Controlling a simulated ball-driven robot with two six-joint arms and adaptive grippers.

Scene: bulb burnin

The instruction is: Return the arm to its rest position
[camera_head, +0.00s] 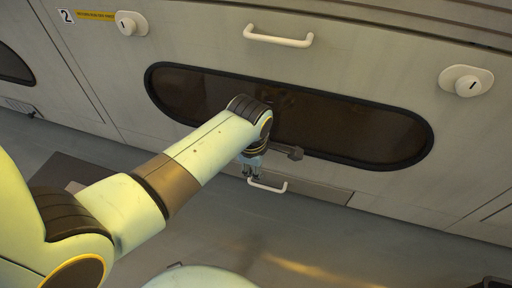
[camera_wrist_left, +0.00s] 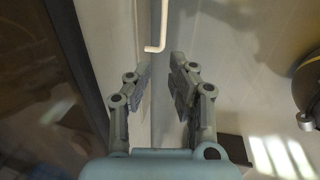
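My left arm reaches from the left across the head view to the front of a large cabinet. My left gripper (camera_head: 252,174) is below the dark window, beside a small white lower handle (camera_head: 268,188). In the left wrist view the two fingers (camera_wrist_left: 161,75) are apart with nothing between them. A white handle (camera_wrist_left: 161,30) shows just beyond the fingertips, and no grip on it is visible. My right gripper is not in view.
The cabinet front has a long dark window (camera_head: 350,133), a white upper handle (camera_head: 278,39), and white knobs at the left (camera_head: 131,24) and right (camera_head: 466,81). A label with a 2 (camera_head: 66,16) is at upper left. Open grey floor (camera_head: 350,240) lies below.

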